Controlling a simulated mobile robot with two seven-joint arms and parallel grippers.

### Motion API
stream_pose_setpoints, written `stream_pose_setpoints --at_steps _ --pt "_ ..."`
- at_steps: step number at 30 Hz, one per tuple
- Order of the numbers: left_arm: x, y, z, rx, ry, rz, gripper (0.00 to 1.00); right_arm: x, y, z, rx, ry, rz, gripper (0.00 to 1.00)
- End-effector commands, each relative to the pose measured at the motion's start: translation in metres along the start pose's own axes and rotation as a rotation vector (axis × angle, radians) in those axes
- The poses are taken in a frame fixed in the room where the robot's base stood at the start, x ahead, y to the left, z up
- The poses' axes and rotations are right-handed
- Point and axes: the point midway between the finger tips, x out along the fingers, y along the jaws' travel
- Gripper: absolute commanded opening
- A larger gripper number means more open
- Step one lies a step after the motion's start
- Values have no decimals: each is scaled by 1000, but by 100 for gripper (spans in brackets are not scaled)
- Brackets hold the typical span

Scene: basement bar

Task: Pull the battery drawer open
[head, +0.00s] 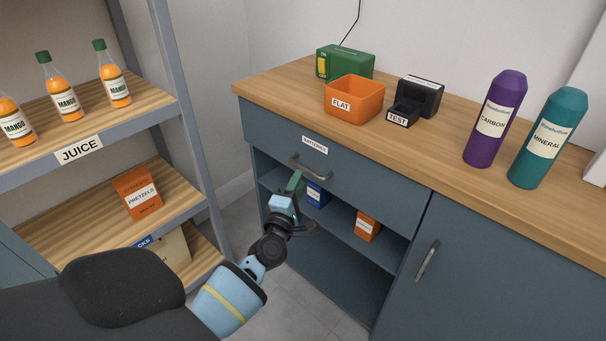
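The battery drawer (270,130) is a blue-grey front under the wooden counter. It has a small white label (315,144), and it looks flush with the cabinet. Its metal bar handle (311,168) sits below the label. My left gripper (295,186) is just below the left end of the handle, in front of the open shelf. I cannot tell whether it touches the handle, and its fingers are too small and overlapped to show whether they are open. My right gripper is out of view.
The counter holds a green box (345,62), an orange FLAT bin (355,97), a black TEST device (418,97), and purple (496,117) and teal (550,138) bottles. Below the drawer are a blue box (317,194) and an orange box (367,226). A juice rack (170,107) stands left.

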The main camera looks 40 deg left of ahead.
Motion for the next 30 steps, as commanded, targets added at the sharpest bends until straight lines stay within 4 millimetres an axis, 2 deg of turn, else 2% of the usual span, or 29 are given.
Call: stream_pose_setpoints --at_steps 3,9,19,20,27,30 --pt "17 0 0 0 0 1 32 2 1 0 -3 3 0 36" --pt "34 -1 0 2 -1 -1 32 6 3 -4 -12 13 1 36" --pt "38 0 0 2 -1 -1 32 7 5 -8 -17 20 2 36" --pt "38 0 0 2 -1 -1 31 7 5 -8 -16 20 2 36" --pt "38 0 0 2 -1 -1 0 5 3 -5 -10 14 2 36" --pt "38 0 0 2 -1 -1 0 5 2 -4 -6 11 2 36"
